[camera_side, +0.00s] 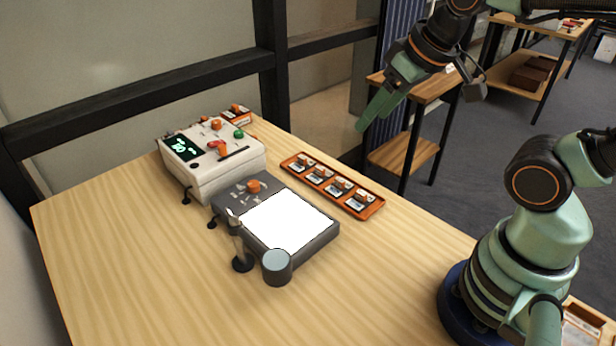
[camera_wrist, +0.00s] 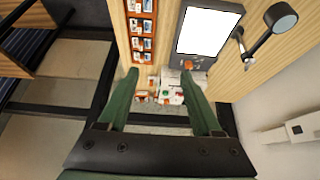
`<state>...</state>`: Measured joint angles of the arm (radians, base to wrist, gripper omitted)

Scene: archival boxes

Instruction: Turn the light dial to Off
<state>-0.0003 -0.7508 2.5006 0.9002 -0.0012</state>
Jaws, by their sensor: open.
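The light dial (camera_side: 253,186) is an orange knob on the dark grey light box (camera_side: 318,240), at the end nearer the white machine. The light box's panel (camera_side: 286,221) glows white. In the wrist view the dial (camera_wrist: 188,65) is a small orange spot at the lower edge of the light box (camera_wrist: 238,8); its pointing direction is too small to read. My gripper (camera_side: 362,127) is high above the table's far right side in the side view, well apart from the dial. In the wrist view my gripper (camera_wrist: 167,88) shows two green fingers spread apart with nothing between them.
A white machine (camera_side: 225,172) with a green display and orange knobs stands behind the light box. An orange tray (camera_side: 375,207) of slides lies to its right. A small lamp or magnifier (camera_side: 277,267) on a stand is at the front. The table front is clear.

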